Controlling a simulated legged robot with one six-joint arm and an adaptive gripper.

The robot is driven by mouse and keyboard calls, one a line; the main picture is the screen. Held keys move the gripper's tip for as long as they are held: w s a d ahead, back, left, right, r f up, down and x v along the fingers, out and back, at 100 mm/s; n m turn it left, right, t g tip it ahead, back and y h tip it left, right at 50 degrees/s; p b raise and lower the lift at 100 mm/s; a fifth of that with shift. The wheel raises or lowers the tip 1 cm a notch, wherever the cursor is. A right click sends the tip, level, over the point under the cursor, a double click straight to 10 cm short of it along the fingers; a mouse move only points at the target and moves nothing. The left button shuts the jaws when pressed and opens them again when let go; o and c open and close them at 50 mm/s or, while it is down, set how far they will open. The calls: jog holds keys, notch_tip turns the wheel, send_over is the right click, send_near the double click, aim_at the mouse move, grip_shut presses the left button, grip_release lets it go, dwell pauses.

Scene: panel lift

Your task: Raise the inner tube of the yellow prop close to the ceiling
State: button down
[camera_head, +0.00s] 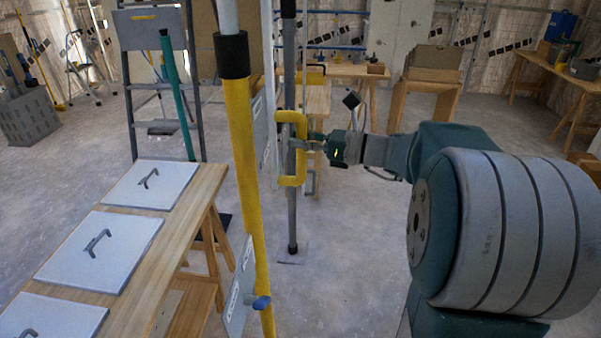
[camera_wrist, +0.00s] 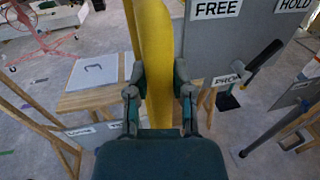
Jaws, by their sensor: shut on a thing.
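The yellow prop (camera_head: 245,160) stands upright in the middle of the head view. A black collar (camera_head: 231,55) sits at the top of its yellow tube, and the pale inner tube (camera_head: 228,15) rises out of it past the picture's top edge. A yellow D-shaped handle (camera_head: 300,122) sticks out to the prop's right. My gripper (camera_head: 306,143) is shut on the handle's upright bar, coming from the right. In the wrist view the yellow bar (camera_wrist: 157,60) runs between the two fingers of my gripper (camera_wrist: 159,92). The ceiling is out of view.
A grey plate marked FREE and HOLD (camera_wrist: 215,45) is beside the handle, with a black-gripped lever (camera_wrist: 262,62). A blue knob (camera_head: 261,302) is low on the prop. A wooden bench (camera_head: 190,225) with panels (camera_head: 150,185) stands left. A grey post (camera_head: 290,200) stands behind.

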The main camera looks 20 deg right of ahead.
notch_tip(320, 180, up, 34)
jog(key=shift+r, duration=0.2)
dwell(0.3)
jog(key=shift+c, duration=2.4)
grip_release()
jog(key=v, duration=1.2)
jog(key=shift+f, duration=0.1)
